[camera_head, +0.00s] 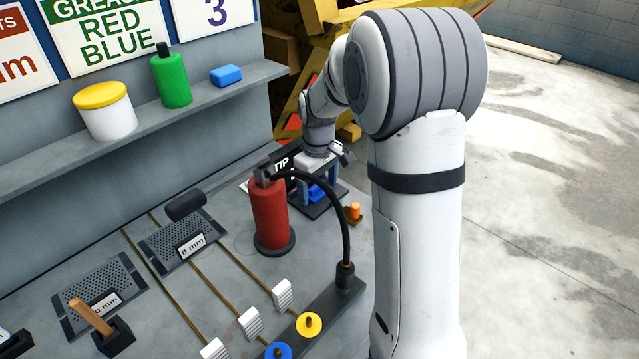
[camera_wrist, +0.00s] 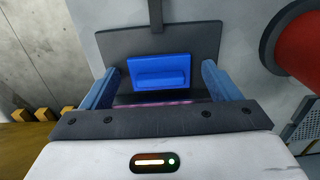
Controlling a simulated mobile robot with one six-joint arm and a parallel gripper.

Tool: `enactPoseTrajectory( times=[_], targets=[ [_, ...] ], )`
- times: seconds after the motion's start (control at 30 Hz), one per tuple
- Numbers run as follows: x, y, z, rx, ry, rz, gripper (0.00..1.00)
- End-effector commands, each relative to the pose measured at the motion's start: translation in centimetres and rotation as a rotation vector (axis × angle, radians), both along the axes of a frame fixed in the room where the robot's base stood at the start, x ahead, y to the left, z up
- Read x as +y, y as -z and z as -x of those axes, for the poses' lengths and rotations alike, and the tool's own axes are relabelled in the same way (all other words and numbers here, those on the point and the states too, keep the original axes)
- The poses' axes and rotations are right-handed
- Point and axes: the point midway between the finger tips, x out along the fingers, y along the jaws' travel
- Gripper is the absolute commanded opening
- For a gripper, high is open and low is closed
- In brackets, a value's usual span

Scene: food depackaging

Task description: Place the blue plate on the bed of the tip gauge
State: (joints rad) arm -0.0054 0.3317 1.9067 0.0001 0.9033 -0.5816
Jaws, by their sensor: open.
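The blue plate (camera_wrist: 160,72) is a small bright blue block with a raised bar. In the wrist view it appears to lie on the dark grey bed of the tip gauge (camera_wrist: 205,40). In the head view the plate (camera_head: 317,193) shows partly, low under my gripper (camera_head: 319,180), beside the TIP sign (camera_head: 283,163). My gripper in the wrist view (camera_wrist: 159,82) is open, one blue finger on each side of the plate, with gaps between. A pinkish strip (camera_wrist: 165,101) shows near the palm edge. Exact finger height above the bed is hard to tell.
A red cylinder (camera_head: 269,215) stands close left of the gauge, with a black curved hose (camera_head: 343,220) beside it. A small orange peg (camera_head: 354,211) sits to the right. The shelf (camera_head: 150,125) holds a tub, a green bottle and a blue block (camera_head: 226,75).

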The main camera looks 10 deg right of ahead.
Motion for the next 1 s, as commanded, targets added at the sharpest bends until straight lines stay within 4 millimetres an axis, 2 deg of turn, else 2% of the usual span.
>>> enactPoseTrajectory(
  times=[0.13, 0.27, 0.7, 0.9, 1.0],
  targets=[
    [0.0, -0.3, 0.0, 0.000, 0.000, 0.000, 0.83],
    [0.0, -1.4, -0.1, -0.004, -0.001, 0.000, 0.83],
    [0.1, -10.2, -0.1, -0.004, -0.001, 0.000, 0.83],
    [0.1, -12.2, 0.1, -0.002, 0.001, 0.000, 0.83],
    [0.1, -12.7, 1.4, -0.014, 0.028, 0.000, 0.83]
  ],
)
